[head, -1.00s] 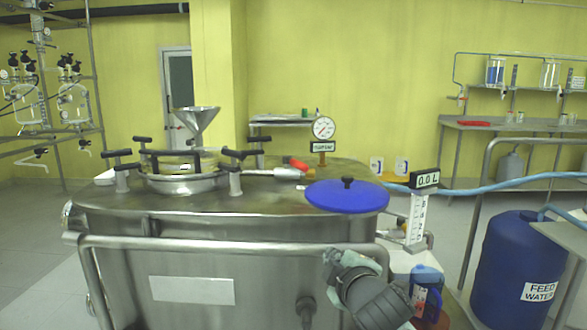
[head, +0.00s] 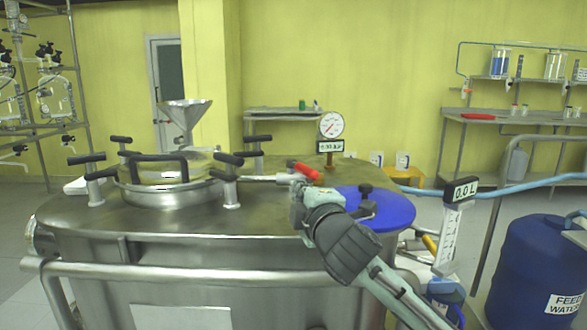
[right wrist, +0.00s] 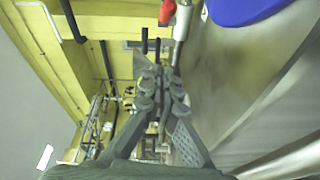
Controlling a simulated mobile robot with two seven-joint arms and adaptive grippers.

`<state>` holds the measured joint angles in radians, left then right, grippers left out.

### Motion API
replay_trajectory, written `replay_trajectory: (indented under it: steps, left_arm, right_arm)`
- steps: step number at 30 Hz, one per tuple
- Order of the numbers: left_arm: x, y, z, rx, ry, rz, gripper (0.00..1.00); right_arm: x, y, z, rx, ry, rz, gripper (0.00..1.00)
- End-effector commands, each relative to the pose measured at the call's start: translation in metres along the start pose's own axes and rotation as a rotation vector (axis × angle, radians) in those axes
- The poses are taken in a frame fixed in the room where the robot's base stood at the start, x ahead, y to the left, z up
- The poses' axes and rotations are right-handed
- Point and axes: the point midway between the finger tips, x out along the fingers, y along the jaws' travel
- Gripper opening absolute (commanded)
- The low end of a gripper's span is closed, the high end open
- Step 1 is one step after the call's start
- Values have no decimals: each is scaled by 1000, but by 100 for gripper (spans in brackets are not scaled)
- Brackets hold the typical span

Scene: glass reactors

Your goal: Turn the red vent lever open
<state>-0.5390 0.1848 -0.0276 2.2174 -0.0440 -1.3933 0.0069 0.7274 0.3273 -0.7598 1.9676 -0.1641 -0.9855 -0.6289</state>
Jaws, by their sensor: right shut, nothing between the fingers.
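The red vent lever (head: 304,170) sits on the end of a silver pipe fitting (head: 258,178) on top of the steel reactor (head: 150,222). It also shows at the top of the right wrist view (right wrist: 167,12). My right gripper (head: 297,187) is shut and empty, just in front of and below the lever in the head view. Its fingers, close together in the right wrist view (right wrist: 153,70), point toward the pipe fitting; the lever lies beyond their tips. I cannot tell whether they touch anything. My left gripper is not in view.
A pressure gauge (head: 331,124) stands just behind the lever. A blue round lid (head: 390,213) lies to the right, partly behind my right arm. Black clamp handles ring the hatch (head: 165,192) at left. A rail (head: 150,270) runs along the reactor's front.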

Motion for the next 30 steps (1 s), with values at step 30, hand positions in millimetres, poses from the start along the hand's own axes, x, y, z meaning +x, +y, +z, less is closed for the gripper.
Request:
replay_trajectory:
  steps: [30]
  left_arm:
    - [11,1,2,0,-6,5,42]
  right_arm:
    - [109,0,36,0,0,-1,0]
